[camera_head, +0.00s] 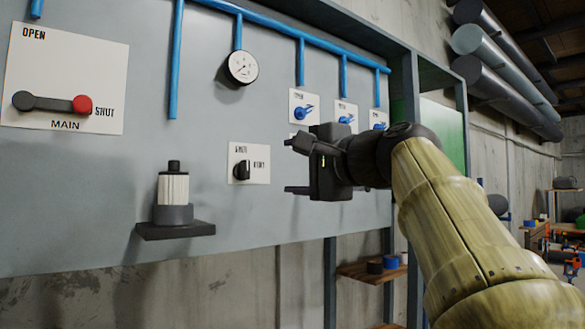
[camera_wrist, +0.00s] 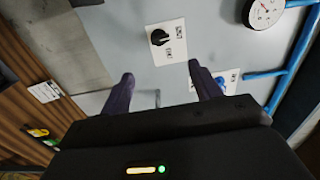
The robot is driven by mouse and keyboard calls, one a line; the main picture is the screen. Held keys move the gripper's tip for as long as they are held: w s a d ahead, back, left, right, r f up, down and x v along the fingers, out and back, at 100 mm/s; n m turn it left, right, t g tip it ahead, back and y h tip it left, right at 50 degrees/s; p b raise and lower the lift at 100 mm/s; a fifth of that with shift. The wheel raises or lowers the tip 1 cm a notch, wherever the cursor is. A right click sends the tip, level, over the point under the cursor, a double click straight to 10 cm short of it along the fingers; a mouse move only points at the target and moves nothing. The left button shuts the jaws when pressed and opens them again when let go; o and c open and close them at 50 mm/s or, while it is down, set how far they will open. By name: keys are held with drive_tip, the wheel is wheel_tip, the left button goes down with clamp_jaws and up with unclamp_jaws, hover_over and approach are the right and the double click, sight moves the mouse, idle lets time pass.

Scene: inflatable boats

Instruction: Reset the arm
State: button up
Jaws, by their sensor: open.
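My arm (camera_head: 450,215) reaches in from the lower right in the head view, with its olive sleeve bent towards the grey panel. My gripper (camera_head: 290,167) is open and empty in front of the panel, to the right of the black rotary switch (camera_head: 242,170). In the wrist view my gripper's two dark fingers (camera_wrist: 160,85) are spread apart with nothing between them. The rotary switch on its white plate (camera_wrist: 160,38) lies beyond the fingertips there, apart from them.
The grey panel (camera_head: 90,205) carries a MAIN lever with a red knob (camera_head: 82,105), a gauge (camera_head: 241,67), blue pipes (camera_head: 175,60), several small blue valves (camera_head: 345,119) and a filter cartridge (camera_head: 173,190) on a dark shelf. A wooden shelf (camera_head: 360,272) stands below the panel.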

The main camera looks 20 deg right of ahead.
drive_tip(key=shift+f, duration=0.1)
drive_tip(key=w+f+n+g+h, duration=0.2)
drive_tip(key=w+f+g, duration=0.15)
drive_tip(key=f, duration=1.55)
drive_tip(key=w+f+n+g+h, duration=0.2)
drive_tip(key=f+g, duration=0.3)
drive_tip(key=f, duration=1.3)
drive_tip(key=s+a+f+n+g, duration=0.1)
drive_tip(key=s+f+n+g, duration=0.1)
drive_tip(key=s+f, duration=0.4)
drive_tip(key=s+a+f+n+g+h, duration=0.1)
drive_tip(key=s+f+n, duration=0.3)
drive_tip(key=f, duration=0.7)
drive_tip(key=s+a+f+n+g, duration=0.2)
drive_tip(key=s+f+n+g, duration=0.1)
drive_tip(key=s+f, duration=0.5)
drive_tip(key=shift+s+a+f+n+h, duration=0.3)
drive_tip(key=shift+a+f+n, duration=0.1)
drive_tip(key=shift+f+n, duration=0.2)
